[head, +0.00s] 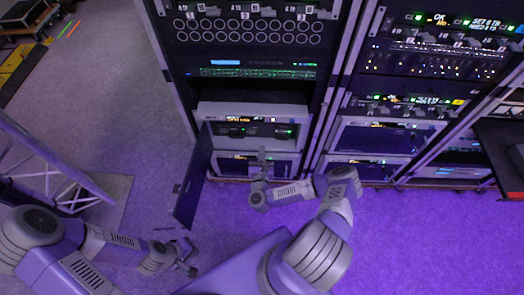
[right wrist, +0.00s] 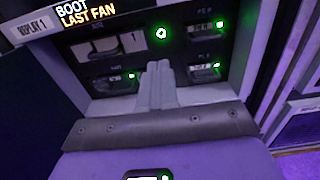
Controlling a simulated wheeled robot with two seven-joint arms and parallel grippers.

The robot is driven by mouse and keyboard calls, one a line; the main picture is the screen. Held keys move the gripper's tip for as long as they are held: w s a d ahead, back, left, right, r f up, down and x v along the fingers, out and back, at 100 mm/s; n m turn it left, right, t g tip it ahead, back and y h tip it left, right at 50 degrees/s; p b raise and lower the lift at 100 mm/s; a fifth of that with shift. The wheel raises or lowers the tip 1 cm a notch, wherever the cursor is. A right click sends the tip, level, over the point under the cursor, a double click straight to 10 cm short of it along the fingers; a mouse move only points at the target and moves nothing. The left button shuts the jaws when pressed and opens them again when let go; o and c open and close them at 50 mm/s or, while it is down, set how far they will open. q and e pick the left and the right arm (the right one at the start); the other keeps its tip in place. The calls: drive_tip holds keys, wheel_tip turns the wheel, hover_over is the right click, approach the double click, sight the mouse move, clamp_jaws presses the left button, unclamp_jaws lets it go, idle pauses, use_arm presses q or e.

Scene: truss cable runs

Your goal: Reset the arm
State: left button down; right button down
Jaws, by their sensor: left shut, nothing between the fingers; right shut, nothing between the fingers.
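My right gripper (head: 262,156) is in front of the lower part of the left rack, its fingers pointing at a grey unit (head: 254,111). In the right wrist view its fingers (right wrist: 158,70) are together with nothing between them, before a dark panel with several slots and green lights. I cannot tell whether the fingertips touch the panel. A screen (right wrist: 82,14) above it reads "BOOT LAST FAN", beside a "REPLAY 1" label (right wrist: 30,28). My left gripper (head: 190,268) is low over the floor at the lower left, shut and empty.
A dark door panel (head: 194,178) stands open left of my right gripper. More racks (head: 378,135) stand to the right, with a dark table or case (head: 500,155) at the right edge. A truss (head: 45,165) is at the left. The purple-lit floor (head: 420,240) at the lower right is clear.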

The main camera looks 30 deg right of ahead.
idle(0.5)
drive_tip(key=s+a+f+n+g+y+p, duration=0.1)
drive_tip(key=a+n+g+y, duration=0.1)
drive_tip(key=a+n+y, duration=0.7)
drive_tip(key=s+a+f+n+g+y, duration=0.15)
drive_tip(key=a+n+y, duration=0.35)
drive_tip(key=a+n, duration=0.7)
drive_tip(key=s+r+n+g+p, duration=0.1)
drive_tip(key=s+r+n+g, duration=0.1)
drive_tip(key=s+n+g, duration=0.9)
drive_tip(key=s+n, duration=0.5)
drive_tip(key=n, duration=0.3)
drive_tip(key=shift+s+d+r+p, duration=0.15)
drive_tip(key=shift+s+d+p, duration=0.15)
drive_tip(key=shift+s, duration=0.05)
